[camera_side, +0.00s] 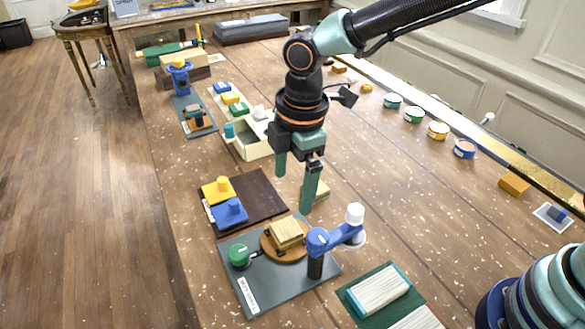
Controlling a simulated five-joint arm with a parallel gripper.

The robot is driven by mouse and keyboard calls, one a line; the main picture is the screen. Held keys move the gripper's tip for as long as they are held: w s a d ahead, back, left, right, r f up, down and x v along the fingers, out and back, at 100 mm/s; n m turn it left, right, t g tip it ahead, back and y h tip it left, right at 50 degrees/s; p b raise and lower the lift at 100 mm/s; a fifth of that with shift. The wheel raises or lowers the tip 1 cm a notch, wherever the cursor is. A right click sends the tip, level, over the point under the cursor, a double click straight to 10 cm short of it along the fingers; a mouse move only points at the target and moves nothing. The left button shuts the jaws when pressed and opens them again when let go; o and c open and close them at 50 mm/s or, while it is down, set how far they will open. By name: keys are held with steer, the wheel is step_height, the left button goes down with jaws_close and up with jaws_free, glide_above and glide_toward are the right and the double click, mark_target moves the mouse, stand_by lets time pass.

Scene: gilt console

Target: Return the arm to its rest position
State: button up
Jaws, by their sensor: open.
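My gripper (294,187) points down above the table (385,190), its two green fingers spread apart with nothing seen between them. It hangs near the dark brown board (262,190) and behind the grey board (278,296). The right finger partly hides a small pale green block (321,190). My arm reaches in from the upper right, bent at a dark joint above the gripper.
The grey board bears a wooden block (287,232) on a round disc, a green knob (239,255) and a blue lever arm (320,240). Yellow (218,190) and blue (229,212) knobbed pieces sit on the brown board. A cream tray (250,148) stands behind. Several round tins line the right.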

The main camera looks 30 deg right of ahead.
steer(key=d+r+m+t, duration=0.2)
steer(key=d+r+m, duration=0.6)
steer(key=d, duration=0.5)
steer(key=s+d+r+m+t, duration=0.1)
steer(key=s+d+m, duration=0.2)
steer(key=d+m, duration=0.2)
steer(key=s+d+r+m+t, duration=0.1)
steer(key=s+d+m, duration=0.3)
steer(key=d, duration=0.3)
steer(key=shift+s+d+m+t+h, duration=0.3)
steer(key=shift+d+m+t, duration=0.1)
steer(key=shift+m, duration=0.1)
steer(key=shift+a, duration=0.1)
